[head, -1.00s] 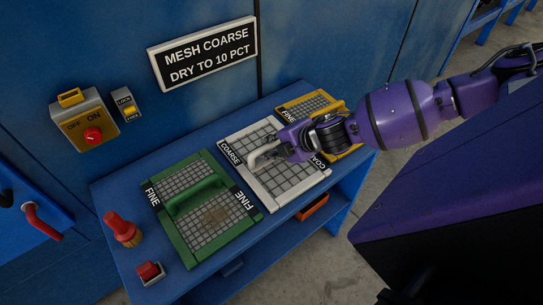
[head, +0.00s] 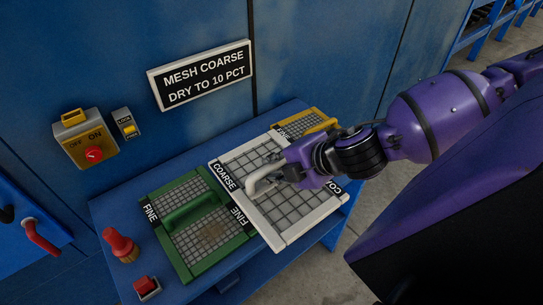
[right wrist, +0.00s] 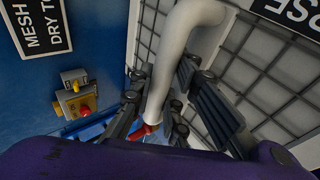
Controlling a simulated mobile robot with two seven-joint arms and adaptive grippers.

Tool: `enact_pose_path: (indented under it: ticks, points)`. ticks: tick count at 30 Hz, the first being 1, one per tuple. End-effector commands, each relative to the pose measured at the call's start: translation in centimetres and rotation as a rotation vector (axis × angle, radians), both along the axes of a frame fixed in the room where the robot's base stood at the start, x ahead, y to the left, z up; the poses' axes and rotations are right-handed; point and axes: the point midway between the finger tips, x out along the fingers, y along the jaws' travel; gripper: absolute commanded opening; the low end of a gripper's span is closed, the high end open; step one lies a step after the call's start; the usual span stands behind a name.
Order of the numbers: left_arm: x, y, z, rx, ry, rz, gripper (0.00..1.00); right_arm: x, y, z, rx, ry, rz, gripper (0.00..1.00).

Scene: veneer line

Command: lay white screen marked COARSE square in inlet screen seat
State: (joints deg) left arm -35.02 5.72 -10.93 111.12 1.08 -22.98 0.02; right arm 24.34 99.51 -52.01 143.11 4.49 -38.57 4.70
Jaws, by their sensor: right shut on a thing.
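The white screen marked COARSE (head: 290,212) has a grey mesh and black labels at two opposite ends. My right gripper (head: 272,175) is shut on its white handle (head: 259,183). In the right wrist view the fingers (right wrist: 160,98) stand on both sides of the thick white handle (right wrist: 190,40). The screen appears raised above the blue bench, and it overlaps the edge of the green screen in the head view. I cannot make out the inlet screen seat. My left gripper is not in view.
A green screen marked FINE (head: 205,255) lies on the blue bench (head: 120,190), left of the white one. A yellow screen (head: 300,122) is partly hidden behind it. A red-topped brush (head: 118,242) and red button (head: 146,286) stand at front left. A blue wall with switches rises behind.

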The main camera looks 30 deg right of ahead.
Motion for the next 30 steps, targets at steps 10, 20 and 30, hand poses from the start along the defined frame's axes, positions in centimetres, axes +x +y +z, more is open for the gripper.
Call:
enact_pose_path:
  ticks: [10,20,30]
  points:
    - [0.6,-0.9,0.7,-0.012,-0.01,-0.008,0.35,-1.5,0.9,0.9,0.003,-0.004,0.004,0.0]
    - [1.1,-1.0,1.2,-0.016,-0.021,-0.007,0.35,-2.0,0.9,1.1,0.0,-0.003,0.0,0.0]
    - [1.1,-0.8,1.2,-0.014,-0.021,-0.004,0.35,-1.7,-1.9,0.6,-0.007,0.001,0.002,0.0]
